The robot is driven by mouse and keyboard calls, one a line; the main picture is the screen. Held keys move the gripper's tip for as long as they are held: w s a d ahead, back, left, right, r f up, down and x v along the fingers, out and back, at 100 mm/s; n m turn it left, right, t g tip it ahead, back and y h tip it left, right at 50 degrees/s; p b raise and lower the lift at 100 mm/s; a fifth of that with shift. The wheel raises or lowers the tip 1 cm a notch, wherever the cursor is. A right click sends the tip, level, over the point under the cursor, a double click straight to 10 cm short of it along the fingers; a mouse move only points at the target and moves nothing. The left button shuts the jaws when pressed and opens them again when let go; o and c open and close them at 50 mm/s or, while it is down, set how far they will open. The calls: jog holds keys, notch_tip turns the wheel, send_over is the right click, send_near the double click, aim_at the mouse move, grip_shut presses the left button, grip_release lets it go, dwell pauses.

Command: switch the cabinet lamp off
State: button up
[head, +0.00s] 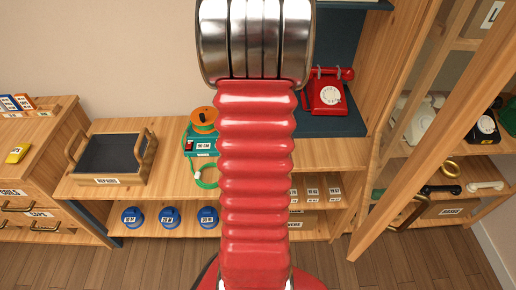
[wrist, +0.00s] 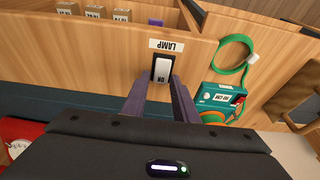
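The lamp switch (wrist: 161,69) is a white rocker in a dark frame on the wooden cabinet face. A label reading LAMP (wrist: 173,45) sits beside it, and ON is marked on the rocker's end nearest my gripper. The wrist view shows the scene upside down. My gripper (wrist: 159,93) has its two purple-grey fingers apart, one to each side of the switch's near end, with nothing held between them. I cannot tell whether the fingertips touch the cabinet. In the head view my own red arm hides the switch and gripper. The lamp itself is not identifiable.
A teal tester box (head: 201,143) with a green cable (head: 205,178) and orange reel (head: 204,121) stands close to the switch. A glazed cabinet door (head: 433,135) stands at right.

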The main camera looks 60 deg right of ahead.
jog(key=shift+o, duration=1.3)
jog(key=shift+r, duration=0.15)
jog(key=v, duration=1.3)
jog(key=shift+r, duration=0.2)
jog(key=shift+w+a, duration=0.1)
jog(key=shift+a, duration=0.1)
